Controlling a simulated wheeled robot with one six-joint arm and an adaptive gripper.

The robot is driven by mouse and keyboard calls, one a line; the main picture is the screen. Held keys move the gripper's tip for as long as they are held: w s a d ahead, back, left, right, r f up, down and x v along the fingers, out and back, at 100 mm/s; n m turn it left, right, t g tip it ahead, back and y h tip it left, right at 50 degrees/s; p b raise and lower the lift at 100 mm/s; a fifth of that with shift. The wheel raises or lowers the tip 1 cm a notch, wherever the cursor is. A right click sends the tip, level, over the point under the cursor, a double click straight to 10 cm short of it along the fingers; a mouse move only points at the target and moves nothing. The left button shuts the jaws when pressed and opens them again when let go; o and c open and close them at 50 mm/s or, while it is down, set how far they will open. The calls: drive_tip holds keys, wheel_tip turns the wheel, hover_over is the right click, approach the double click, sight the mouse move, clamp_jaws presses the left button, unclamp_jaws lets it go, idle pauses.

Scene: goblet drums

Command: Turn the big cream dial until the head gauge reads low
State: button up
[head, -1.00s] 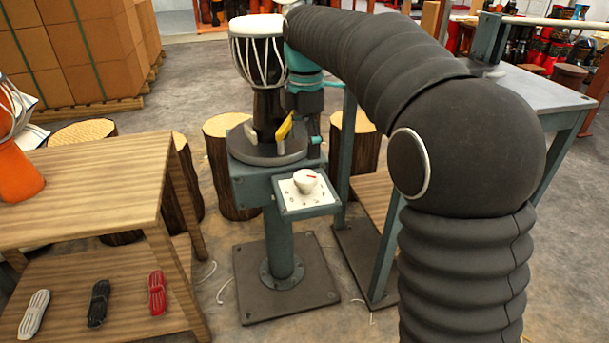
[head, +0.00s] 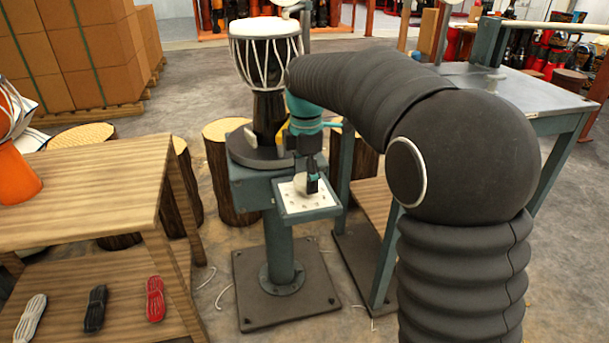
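The cream dial (head: 300,183) sits on a white marked plate (head: 296,201) on the front of the teal drum stand (head: 312,213). My gripper (head: 312,188) points down at the dial's right side and hides part of it, including its red pointer mark. I cannot tell whether the fingers touch the dial or how far apart they are. A white-topped goblet drum (head: 264,50) with white cords stands upright on the stand's round dark plate (head: 240,150). I cannot make out a readable gauge face near the drum head.
A wooden table (head: 90,185) stands at the left, with rope bundles (head: 95,309) on its lower shelf. An orange drum (head: 17,172) is on its top. Log stools (head: 226,180) stand behind the stand. A grey-topped bench (head: 530,88) is at the right.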

drive_tip(key=c, duration=0.7)
drive_tip(key=shift+a, duration=0.1)
drive_tip(key=shift+p, duration=0.3)
drive_tip(key=m+p, duration=0.2)
drive_tip(key=m, duration=0.1)
drive_tip(key=shift+r+m, duration=0.1)
drive_tip(key=shift+m, duration=0.2)
drive_tip(key=shift+m+p, duration=1.2)
drive_tip(key=shift+m, duration=0.8)
drive_tip(key=shift+s+f, duration=0.1)
drive_tip(key=shift+f, duration=0.15)
drive_tip(key=o, duration=1.2)
drive_tip(key=shift+r, duration=0.1)
